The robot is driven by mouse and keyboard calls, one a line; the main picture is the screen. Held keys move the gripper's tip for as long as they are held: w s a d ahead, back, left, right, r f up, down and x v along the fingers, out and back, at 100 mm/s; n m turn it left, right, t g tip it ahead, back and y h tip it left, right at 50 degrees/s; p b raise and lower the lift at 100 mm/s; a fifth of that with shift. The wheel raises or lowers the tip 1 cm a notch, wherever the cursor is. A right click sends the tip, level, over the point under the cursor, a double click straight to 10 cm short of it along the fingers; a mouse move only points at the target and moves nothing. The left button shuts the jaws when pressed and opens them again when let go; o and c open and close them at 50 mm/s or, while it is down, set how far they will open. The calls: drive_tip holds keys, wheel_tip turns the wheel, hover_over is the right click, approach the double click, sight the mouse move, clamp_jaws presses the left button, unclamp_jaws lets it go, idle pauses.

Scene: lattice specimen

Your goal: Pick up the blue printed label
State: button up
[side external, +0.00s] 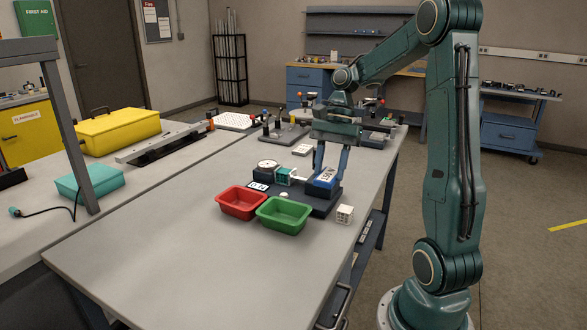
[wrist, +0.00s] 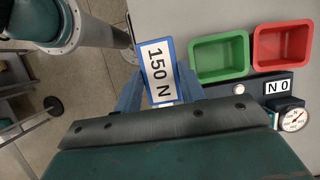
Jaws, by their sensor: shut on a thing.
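The blue printed label (wrist: 158,72) is a blue-edged plate with a white face reading "150 N". In the side external view, the blue label (side external: 323,181) is at the right end of the dark test fixture (side external: 318,204). My gripper (side external: 328,166) reaches down over it and is shut on it. In the wrist view, the fingers of my gripper (wrist: 158,90) lie on either side of the label. I cannot tell whether the label touches the fixture beneath.
A green tray (side external: 284,214) and a red tray (side external: 243,203) stand in front of the fixture. A white lattice cube (side external: 345,214) sits near the table's right edge. The fixture carries a round dial gauge (side external: 268,165). The near part of the table (side external: 170,260) is clear.

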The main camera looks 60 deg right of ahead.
drive_tip(key=shift+r, duration=1.15)
drive_tip(key=w+f+m+t+h, duration=0.4)
drive_tip(key=w+f+m, duration=0.7)
drive_tip(key=m, duration=0.7)
drive_tip(key=shift+x, duration=0.9)
drive_tip(key=shift+d+f, duration=0.1)
drive_tip(key=shift+d, duration=0.05)
drive_tip(key=shift+f, duration=0.75)
